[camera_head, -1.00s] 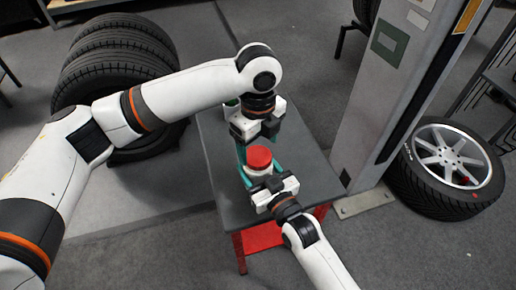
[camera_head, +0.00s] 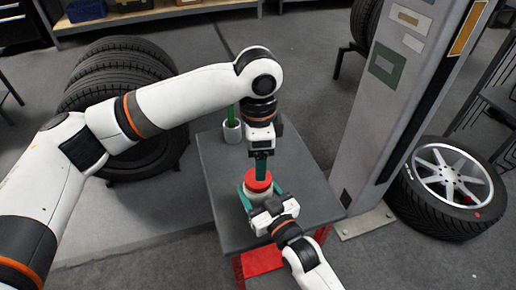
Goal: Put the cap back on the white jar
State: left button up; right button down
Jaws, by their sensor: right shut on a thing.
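The white jar (camera_head: 256,197) stands on the dark table top, partly hidden by my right gripper. The red cap (camera_head: 258,184) shows at the top of the jar; I cannot tell whether it is seated or just above it. My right gripper (camera_head: 258,199) comes from the front and is shut on the jar, with its teal fingers at the jar's sides. My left gripper (camera_head: 261,172) points down from above, its teal fingers over the cap. They are seen edge-on, so their opening and any hold on the cap are unclear.
A grey cup (camera_head: 232,131) with a green stick stands at the table's (camera_head: 222,193) back left. Stacked tires (camera_head: 115,75) are behind left. A grey post (camera_head: 385,105) and a wheel (camera_head: 450,185) are at the right. The table's right side is clear.

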aim_at(258, 193)
pick_arm(q)
jog(key=n, duration=0.3)
jog(key=r+n, duration=0.1)
jog(key=n, duration=0.3)
jog(key=shift+r, duration=0.2)
jog(key=shift+f, duration=4.05)
jog(key=c, duration=1)
jog(key=o, duration=1.1)
jog(key=shift+o, duration=0.2)
